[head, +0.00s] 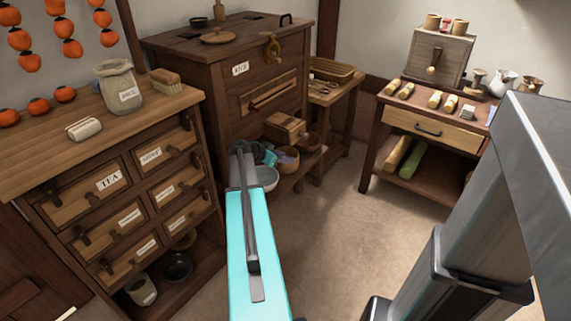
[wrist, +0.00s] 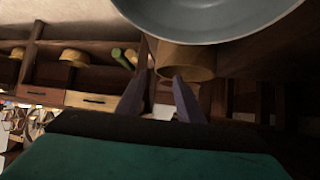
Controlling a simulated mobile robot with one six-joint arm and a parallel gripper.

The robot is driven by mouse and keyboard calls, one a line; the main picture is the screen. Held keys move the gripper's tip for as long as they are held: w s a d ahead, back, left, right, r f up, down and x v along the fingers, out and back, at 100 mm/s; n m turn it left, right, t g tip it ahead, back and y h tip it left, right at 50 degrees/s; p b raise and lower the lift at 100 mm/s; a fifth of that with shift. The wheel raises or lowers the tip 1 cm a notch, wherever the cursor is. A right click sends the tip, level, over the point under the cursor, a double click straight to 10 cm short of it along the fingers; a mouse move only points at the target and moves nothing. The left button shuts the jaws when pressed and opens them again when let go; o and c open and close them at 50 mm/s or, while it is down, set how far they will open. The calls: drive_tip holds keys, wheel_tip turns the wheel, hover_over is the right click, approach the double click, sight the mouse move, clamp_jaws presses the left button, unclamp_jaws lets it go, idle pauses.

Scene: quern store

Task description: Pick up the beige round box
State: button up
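The beige round box (head: 288,166) appears low on the shelf of the dark wooden chest in the head view, just right of my gripper (head: 264,154), which is small and partly hidden there. In the wrist view what looks like the same box (wrist: 190,60) is a tan cylinder just beyond my gripper (wrist: 160,86). The two fingers are apart with nothing held between them. The right finger overlaps the box in the picture; I cannot tell whether it touches.
A grey bowl (head: 267,178) stands close to the gripper and fills the top of the wrist view (wrist: 210,15). A wooden box (head: 285,127) sits behind. The drawer cabinet (head: 110,183) is at left, a side table (head: 430,128) at right. Floor (head: 330,235) between is clear.

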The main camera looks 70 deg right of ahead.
sight(296, 160)
drive_tip(key=shift+x, duration=0.95)
drive_tip(key=shift+b+x, duration=0.45)
drive_tip(key=shift+x, duration=2.2)
drive_tip(key=shift+a+f, duration=0.1)
drive_tip(key=shift+a, duration=0.05)
drive_tip(key=shift+c, duration=0.4)
clamp_jaws()
